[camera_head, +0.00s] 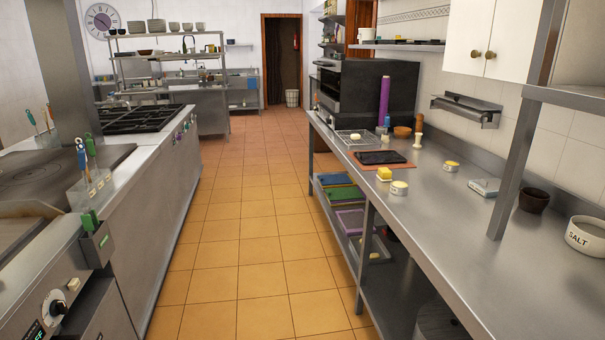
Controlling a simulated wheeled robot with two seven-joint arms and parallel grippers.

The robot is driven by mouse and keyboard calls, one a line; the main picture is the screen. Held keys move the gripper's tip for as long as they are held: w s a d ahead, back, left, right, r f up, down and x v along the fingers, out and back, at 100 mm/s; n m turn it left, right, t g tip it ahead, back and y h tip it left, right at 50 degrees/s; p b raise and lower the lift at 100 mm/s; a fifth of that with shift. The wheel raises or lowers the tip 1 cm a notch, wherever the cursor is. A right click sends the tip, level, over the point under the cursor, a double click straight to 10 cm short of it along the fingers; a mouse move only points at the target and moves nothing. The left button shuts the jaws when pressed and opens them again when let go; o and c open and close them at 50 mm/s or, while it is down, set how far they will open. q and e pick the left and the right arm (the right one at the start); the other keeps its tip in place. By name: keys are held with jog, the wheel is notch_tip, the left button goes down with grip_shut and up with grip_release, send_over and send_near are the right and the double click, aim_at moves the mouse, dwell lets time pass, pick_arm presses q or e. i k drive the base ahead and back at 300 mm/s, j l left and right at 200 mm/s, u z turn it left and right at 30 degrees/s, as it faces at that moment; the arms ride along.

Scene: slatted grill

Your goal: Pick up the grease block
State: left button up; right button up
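A small yellow block (384,174), which looks like the grease block, sits on the steel counter (450,230) at the right. It is at the near left corner of an orange-brown board (399,168) that carries a dark flat slab (381,157). A small round tin with a yellow top (399,188) stands just in front of the block. A pale yellow piece also lies on a wire rack (349,139) farther back; I cannot tell what it is. Neither of my grippers is in view.
A second yellow-topped tin (451,166), a scale (484,187), a dark bowl (533,200) and a salt pot (586,236) stand along the counter. A shelf post (520,150) rises from it. The tiled aisle (258,230) is clear between the counter and the stove (140,119).

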aim_at(384, 175)
jog(key=i+u, duration=0.15)
jog(key=i, duration=1.4)
jog(key=i+z, duration=0.4)
jog(key=i+j+z, duration=0.15)
jog(key=i+z, duration=0.4)
jog(key=z, duration=0.25)
jog(key=i+z, duration=0.15)
jog(key=z, duration=0.3)
jog(key=i+z, duration=0.2)
jog(key=z, duration=0.2)
jog(key=i+j+z, duration=0.1)
jog(key=z, duration=0.35)
jog(key=i+j+z, duration=0.15)
jog(key=z, duration=0.15)
jog(key=i, duration=0.05)
